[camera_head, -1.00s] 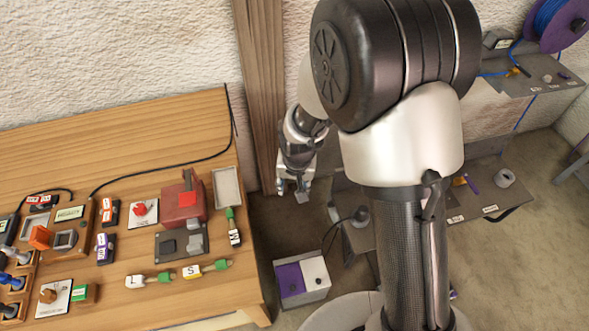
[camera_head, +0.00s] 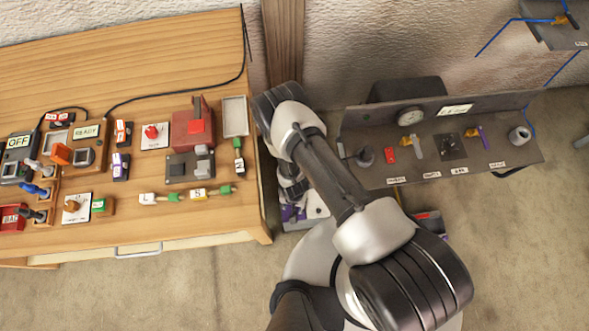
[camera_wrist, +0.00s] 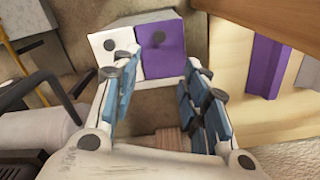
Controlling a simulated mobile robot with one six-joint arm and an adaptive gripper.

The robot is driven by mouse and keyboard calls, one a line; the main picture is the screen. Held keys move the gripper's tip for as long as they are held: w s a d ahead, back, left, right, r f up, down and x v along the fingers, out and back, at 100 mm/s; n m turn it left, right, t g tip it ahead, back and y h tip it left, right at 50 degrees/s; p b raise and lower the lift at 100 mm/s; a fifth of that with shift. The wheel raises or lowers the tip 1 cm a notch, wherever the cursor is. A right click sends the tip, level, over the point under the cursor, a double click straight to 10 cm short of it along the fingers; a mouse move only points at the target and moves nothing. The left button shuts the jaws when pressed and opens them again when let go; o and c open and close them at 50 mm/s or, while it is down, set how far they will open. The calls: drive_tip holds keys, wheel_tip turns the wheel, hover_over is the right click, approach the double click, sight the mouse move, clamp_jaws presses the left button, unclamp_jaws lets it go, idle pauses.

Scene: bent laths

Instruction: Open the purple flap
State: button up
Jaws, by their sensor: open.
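The purple flap (camera_wrist: 159,48) is the right one of two panels on the top of a small grey box (camera_wrist: 150,18) on the floor. It lies flat and carries a round dark knob (camera_wrist: 158,38). My gripper (camera_wrist: 160,68) is open and empty, with its fingertips on either side of the purple flap in the wrist picture; I cannot tell how far above it they are. In the head view the purple flap (camera_head: 289,213) is largely hidden by my gripper (camera_head: 291,193).
The white flap (camera_wrist: 108,47) beside it has its own dark knob. The wooden workbench (camera_head: 240,222) stands close to the box on the left. A grey shelf (camera_head: 370,175) with small items is to the right. Open floor (camera_head: 120,295) lies in front.

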wheel_tip(320, 180, down, 17)
drive_tip(key=b, duration=0.6)
drive_tip(key=shift+r+b, duration=0.15)
drive_tip(key=shift+b, duration=0.2)
drive_tip(key=shift+c, duration=0.6)
clamp_jaws()
